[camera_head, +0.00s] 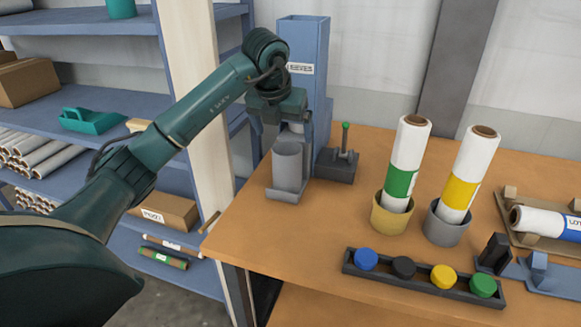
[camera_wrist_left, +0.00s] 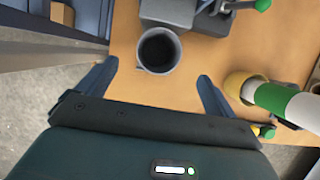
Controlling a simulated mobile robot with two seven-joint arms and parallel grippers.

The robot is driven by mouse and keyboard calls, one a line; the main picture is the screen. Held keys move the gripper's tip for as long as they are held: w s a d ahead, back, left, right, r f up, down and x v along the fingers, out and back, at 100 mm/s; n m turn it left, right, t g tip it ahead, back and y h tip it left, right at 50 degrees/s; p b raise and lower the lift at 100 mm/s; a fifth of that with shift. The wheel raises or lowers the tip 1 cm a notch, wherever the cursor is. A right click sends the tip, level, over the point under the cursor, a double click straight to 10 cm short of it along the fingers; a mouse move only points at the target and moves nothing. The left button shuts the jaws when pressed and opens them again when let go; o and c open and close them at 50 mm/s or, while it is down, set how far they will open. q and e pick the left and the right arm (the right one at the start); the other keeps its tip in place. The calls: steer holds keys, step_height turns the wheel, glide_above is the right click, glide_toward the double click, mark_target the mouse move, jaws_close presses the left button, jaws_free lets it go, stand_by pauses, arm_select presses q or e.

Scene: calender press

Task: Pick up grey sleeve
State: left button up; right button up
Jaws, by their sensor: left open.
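A grey sleeve (camera_head: 287,168), an upright hollow cylinder, stands on the small tray at the foot of a blue dispenser (camera_head: 305,60). In the left wrist view the sleeve (camera_wrist_left: 172,66) shows its dark open top, just ahead of and between the fingertips. My left gripper (camera_head: 282,140) points down over the sleeve and is open, with one finger to each side. In the left wrist view the left gripper (camera_wrist_left: 156,72) is empty, with a gap between the sleeve and each finger. My right gripper is not in view.
A dark block with a green-knobbed lever (camera_head: 336,165) stands right of the sleeve. Rolls with green (camera_head: 400,182) and yellow (camera_head: 461,190) bands stand in cups. A rack of coloured caps (camera_head: 420,282) lies in front. Blue shelving (camera_head: 90,95) is left. Bare table lies before the sleeve.

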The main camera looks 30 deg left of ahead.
mark_target(287, 148)
arm_select(q)
steer(key=p+x, duration=0.1)
steer(key=x, duration=0.7)
steer(key=shift+w+a, duration=0.15)
steer(key=shift+w, duration=0.05)
steer(key=c, duration=1.3)
steer(key=shift+r, duration=0.1)
step_height(287, 148, up, 18)
steer(key=shift+b, duration=0.35)
